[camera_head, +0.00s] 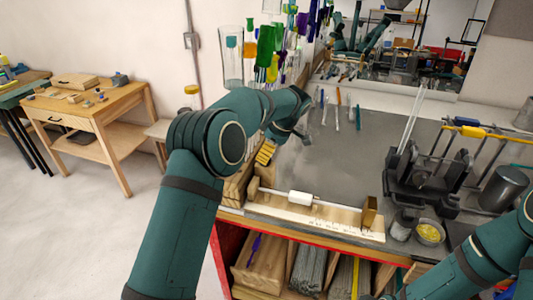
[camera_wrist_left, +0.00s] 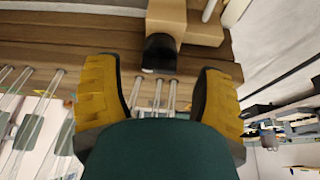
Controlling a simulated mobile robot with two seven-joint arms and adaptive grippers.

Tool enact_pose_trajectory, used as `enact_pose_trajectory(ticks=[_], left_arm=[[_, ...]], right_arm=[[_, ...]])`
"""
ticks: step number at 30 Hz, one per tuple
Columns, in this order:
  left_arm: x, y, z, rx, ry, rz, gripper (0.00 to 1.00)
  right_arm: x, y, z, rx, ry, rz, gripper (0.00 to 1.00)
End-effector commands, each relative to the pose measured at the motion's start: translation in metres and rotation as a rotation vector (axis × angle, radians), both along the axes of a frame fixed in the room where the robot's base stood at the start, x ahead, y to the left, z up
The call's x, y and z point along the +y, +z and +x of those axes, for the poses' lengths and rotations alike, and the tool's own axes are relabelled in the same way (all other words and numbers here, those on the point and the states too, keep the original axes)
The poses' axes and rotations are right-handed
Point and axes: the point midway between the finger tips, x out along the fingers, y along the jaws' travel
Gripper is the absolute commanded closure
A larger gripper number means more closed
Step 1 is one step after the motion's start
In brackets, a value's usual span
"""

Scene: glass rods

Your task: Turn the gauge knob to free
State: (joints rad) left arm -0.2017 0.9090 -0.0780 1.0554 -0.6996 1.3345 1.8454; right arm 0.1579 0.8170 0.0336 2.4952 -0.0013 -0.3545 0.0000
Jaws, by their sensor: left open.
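A black knob (camera_wrist_left: 160,52) sticks out from a light wooden block (camera_wrist_left: 190,22) in the left wrist view. My left gripper (camera_wrist_left: 160,82) is open, its two yellow-padded fingers on either side of the knob's end, with visible gaps. The knob's setting cannot be read. In the head view a wooden gauge board (camera_head: 330,218) with marks lies along the bench's front edge, carrying a rod with a white sleeve (camera_head: 303,198) and an end block (camera_head: 370,212). My left gripper (camera_head: 265,154) shows above its left end. The knob cannot be made out there. My right gripper is out of view.
Thin glass rods (camera_wrist_left: 160,95) show between my left fingers in the wrist view. A dark fixture (camera_head: 430,175) and small cups (camera_head: 428,232) stand right of the gauge. Glass rods lie farther back. The grey benchtop (camera_head: 335,150) behind the gauge is mostly clear.

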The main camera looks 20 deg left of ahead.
Motion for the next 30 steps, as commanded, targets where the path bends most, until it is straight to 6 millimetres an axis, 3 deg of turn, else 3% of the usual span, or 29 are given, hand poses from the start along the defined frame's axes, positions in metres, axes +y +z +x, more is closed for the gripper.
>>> enact_pose_trajectory(ticks=[14,18,20,30], left_arm=[[0.004,-0.0107,0.0004,-0.001,0.0,-0.001,0.33],[0.0039,-0.0105,0.0004,-0.001,0.0,-0.001,0.82],[0.0039,-0.0105,0.0005,-0.001,0.0,-0.001,0.99],[0.004,-0.0112,0.0001,0.001,-0.006,-0.001,1.0]], right_arm=[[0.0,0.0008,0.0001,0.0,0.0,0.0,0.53],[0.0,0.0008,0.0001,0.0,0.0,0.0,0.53],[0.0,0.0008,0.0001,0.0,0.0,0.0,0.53],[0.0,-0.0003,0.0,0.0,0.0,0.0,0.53]])
